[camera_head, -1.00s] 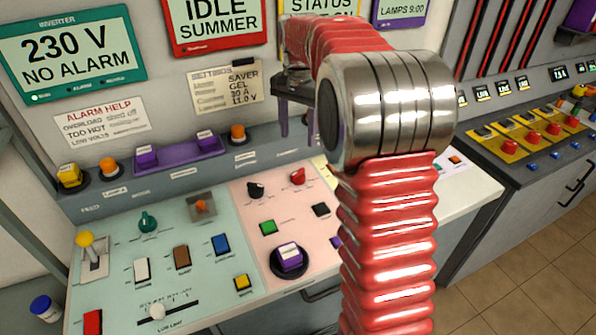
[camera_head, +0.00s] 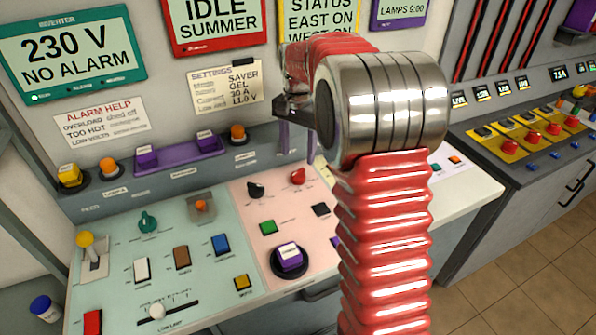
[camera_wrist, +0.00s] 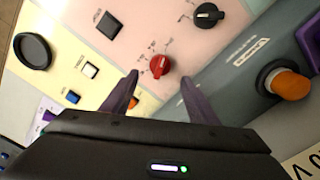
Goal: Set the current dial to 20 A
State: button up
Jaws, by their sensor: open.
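A red dial (camera_wrist: 159,65) shows in the wrist view just beyond my fingertips and between their lines. A black dial (camera_wrist: 208,15) lies farther off, up and right of it. In the head view the black dial (camera_head: 256,190) and the red dial (camera_head: 297,176) sit at the back of the pink panel. Their labels are too small to read, so I cannot tell which is the current dial. My gripper (camera_wrist: 159,82) is open and empty, its purple fingers apart. In the head view my arm partly hides it.
A settings note (camera_head: 226,87) on the wall seems to read 30 A. An orange knob (camera_wrist: 290,84) on the grey ledge is right of my gripper in the wrist view. A black square button (camera_wrist: 109,25) is left of the red dial. A purple-topped round control (camera_head: 288,257) stands nearer.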

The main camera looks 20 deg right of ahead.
aim_at(298, 171)
notch_tip(298, 171, down, 8)
dwell(0.4)
jog(key=c, duration=1)
